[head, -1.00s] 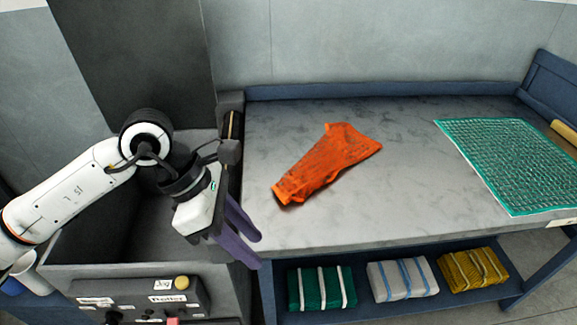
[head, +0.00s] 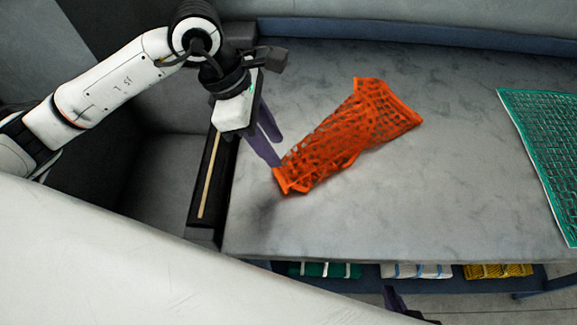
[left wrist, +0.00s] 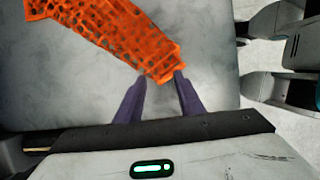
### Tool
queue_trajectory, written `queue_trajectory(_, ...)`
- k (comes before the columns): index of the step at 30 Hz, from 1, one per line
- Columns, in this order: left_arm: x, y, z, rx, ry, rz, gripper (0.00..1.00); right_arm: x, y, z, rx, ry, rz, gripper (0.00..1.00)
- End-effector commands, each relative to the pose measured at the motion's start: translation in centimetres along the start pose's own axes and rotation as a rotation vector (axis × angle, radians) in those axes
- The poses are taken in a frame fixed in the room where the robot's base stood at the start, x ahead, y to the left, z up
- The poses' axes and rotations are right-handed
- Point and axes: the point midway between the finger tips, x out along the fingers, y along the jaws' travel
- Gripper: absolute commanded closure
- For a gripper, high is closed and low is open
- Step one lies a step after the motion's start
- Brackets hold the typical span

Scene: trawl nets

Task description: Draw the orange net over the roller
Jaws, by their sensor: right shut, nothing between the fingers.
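The orange net (head: 345,140) lies on the grey table, its narrow end toward the left and near side. It also fills the upper left of the left wrist view (left wrist: 110,35). My left gripper (head: 273,150) is open at the narrow end, fingers pointing down. In the left wrist view the fingers (left wrist: 160,85) stand apart, and the net's end edge lies just beyond the right fingertip; I cannot tell if they touch. The dark roller bar with a pale strip (head: 214,175) runs along the table's left edge. Only a dark bit of my right gripper (head: 393,298) shows, low in the head view.
A green net panel (head: 545,150) lies at the table's right. A dark bin (head: 160,190) stands left of the roller. Folded green, white and yellow bundles (head: 495,271) sit on the shelf below. My white right arm crosses the lower left. The middle right of the table is clear.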

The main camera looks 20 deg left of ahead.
Motion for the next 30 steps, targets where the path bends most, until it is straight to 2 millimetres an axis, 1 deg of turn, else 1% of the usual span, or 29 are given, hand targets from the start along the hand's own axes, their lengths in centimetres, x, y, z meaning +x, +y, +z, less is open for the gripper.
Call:
queue_trajectory(1, 1.2, -0.1, -0.1, 0.0, -0.001, -0.003, 0.65, 0.6, 0.1, 0.5, 0.0, 0.001, 0.0, 1.0)
queue_trajectory(5, 3.0, -0.1, -0.1, 0.0, 0.0, -0.003, 0.65, 1.2, 0.1, 0.9, -0.001, 0.005, 0.0, 1.0)
queue_trajectory(6, 3.7, 0.0, -0.2, 0.001, -0.001, 0.0, 0.65, 1.8, 0.2, 1.3, -0.001, 0.009, 0.0, 1.0)
queue_trajectory(12, 5.2, 0.0, -0.1, 0.001, 0.0, 0.0, 0.65, 3.2, 0.4, 1.9, -0.004, 0.019, 0.0, 1.0)
queue_trajectory(16, 5.5, 0.0, -0.1, 0.0, 0.0, 0.0, 0.65, 3.4, 0.4, 1.9, -0.006, 0.018, 0.0, 1.0)
queue_trajectory(24, 5.5, 0.0, 0.0, 0.0, 0.0, 0.0, 0.65, 3.3, 0.3, 1.8, -0.007, 0.019, -0.001, 1.0)
queue_trajectory(30, 5.7, 0.0, 0.0, 0.0, 0.0, 0.0, 0.65, 3.3, 0.2, 2.0, -0.006, 0.017, -0.002, 1.0)
